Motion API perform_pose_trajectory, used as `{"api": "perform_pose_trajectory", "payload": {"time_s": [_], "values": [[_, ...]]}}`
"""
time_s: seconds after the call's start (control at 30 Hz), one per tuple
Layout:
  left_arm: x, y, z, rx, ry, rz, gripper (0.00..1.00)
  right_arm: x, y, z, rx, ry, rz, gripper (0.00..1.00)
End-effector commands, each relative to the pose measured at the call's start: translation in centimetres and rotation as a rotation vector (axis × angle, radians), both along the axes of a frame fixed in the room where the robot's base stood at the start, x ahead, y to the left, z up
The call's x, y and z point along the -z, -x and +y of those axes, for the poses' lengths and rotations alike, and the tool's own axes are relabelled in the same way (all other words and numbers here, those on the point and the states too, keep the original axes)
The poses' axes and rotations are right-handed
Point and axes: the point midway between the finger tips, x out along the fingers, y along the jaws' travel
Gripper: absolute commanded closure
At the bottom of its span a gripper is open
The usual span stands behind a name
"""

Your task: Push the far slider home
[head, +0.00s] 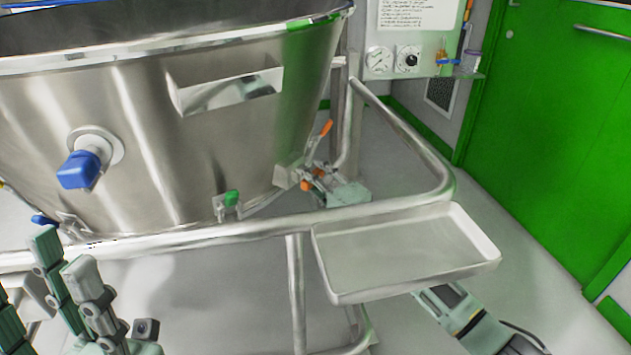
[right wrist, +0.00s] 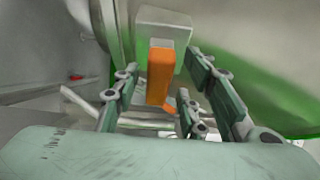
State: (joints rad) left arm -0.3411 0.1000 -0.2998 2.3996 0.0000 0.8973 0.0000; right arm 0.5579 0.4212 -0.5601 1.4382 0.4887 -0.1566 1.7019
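A steel vessel (head: 150,130) stands in a tubular frame. Low on its far side is an orange-handled fitting (head: 326,129). In the right wrist view an orange block (right wrist: 160,72) stands before a pale block (right wrist: 166,22). My right gripper (head: 322,184) is at this fitting. Its jointed fingers (right wrist: 162,85) are apart on either side of the orange block, with gaps showing. A green-handled fitting (head: 232,198) and a blue one (head: 43,220) sit nearer along the rim. I cannot tell which part is the slider. My left gripper (head: 50,280) is open and empty at lower left.
A shallow steel tray (head: 405,253) hangs on the frame rail (head: 260,226), above my right forearm. A blue knob (head: 80,168) sticks out of the vessel. A green door (head: 550,130) and a gauge panel (head: 405,58) stand behind. The floor right of the tray is clear.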

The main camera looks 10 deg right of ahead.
Motion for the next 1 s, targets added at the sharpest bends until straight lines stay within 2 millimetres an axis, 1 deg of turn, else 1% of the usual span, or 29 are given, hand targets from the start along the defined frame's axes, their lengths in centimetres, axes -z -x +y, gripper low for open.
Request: {"api": "perform_pose_trajectory", "payload": {"time_s": [0.13, 0.23, 0.5, 0.6, 0.7, 0.83, 1.0], "values": [[-0.1, 0.1, 0.1, 0.0, 0.001, -0.001, 0.6, 0.1, 0.6, -0.3, 0.0, 0.001, 0.002, 0.61], [0.0, 0.1, 0.0, 0.0, 0.001, 0.0, 0.6, 0.2, 1.8, -0.8, 0.0, 0.001, 0.0, 0.61], [0.1, 0.0, 0.0, 0.0, 0.001, 0.003, 0.6, 0.3, 7.0, -3.2, 0.0, 0.001, 0.004, 0.61], [0.1, 0.0, 0.0, 0.0, 0.001, 0.003, 0.6, 0.2, 8.7, -3.9, -0.001, 0.002, 0.002, 0.61], [0.1, 0.0, 0.0, 0.0, 0.001, 0.003, 0.6, 0.2, 9.8, -4.4, -0.001, 0.0, 0.001, 0.61], [0.1, 0.0, 0.0, 0.0, 0.001, 0.003, 0.6, 0.1, 10.7, -4.8, -0.001, 0.0, 0.0, 0.61], [0.1, 0.0, 0.0, 0.0, 0.001, 0.003, 0.6, 0.1, 10.9, -4.9, -0.001, 0.0, 0.0, 0.61]]}}
